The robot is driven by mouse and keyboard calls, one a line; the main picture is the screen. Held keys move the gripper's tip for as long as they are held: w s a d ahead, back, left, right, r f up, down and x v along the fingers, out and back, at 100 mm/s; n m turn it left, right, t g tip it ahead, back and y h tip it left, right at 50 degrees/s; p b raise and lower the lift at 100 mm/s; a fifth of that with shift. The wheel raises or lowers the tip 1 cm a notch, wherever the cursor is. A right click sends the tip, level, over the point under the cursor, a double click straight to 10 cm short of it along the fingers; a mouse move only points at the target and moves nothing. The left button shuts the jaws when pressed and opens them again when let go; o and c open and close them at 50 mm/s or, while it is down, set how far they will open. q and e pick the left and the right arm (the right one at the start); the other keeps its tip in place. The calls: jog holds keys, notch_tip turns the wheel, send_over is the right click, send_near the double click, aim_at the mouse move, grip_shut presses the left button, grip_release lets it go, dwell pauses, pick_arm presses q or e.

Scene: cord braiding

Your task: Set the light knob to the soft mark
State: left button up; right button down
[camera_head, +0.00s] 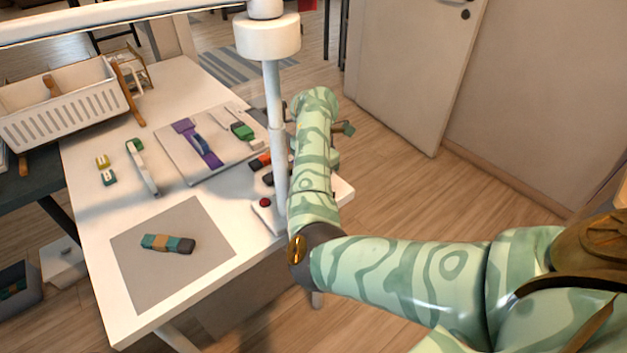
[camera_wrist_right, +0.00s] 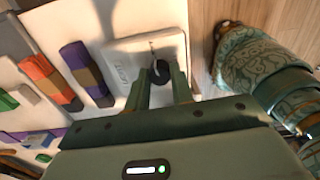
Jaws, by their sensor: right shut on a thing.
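In the right wrist view, a white box (camera_wrist_right: 125,55) lettered "LIGHT" lies near the table's right edge. It carries a round dark knob (camera_wrist_right: 160,67). My right gripper (camera_wrist_right: 160,82) has its two green fingers on either side of the knob and is shut on it. A thin dark mark shows on the box just above the knob; I cannot read the scale or tell which mark the knob points to. In the head view my patterned right arm and the white post hide the gripper and the knob. My left gripper is in neither view.
Orange (camera_wrist_right: 50,82) and purple (camera_wrist_right: 88,74) cord bundles lie left of the box. The head view shows a small box with a red button (camera_head: 265,202), a grey mat (camera_head: 140,285) with a teal cord piece (camera_head: 168,244), and a white basket (camera_head: 60,105). Floor lies beyond the table's right edge.

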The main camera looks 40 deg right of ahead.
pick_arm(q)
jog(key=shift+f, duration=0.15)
pick_arm(e)
jog(key=shift+m, duration=0.4)
jog(key=c, duration=1.2)
grip_release()
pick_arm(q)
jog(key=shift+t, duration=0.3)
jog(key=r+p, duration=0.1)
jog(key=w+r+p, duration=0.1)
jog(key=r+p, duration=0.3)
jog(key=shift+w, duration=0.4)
pick_arm(e)
notch_tip(320, 180, up, 12)
jog(key=shift+f, duration=0.1)
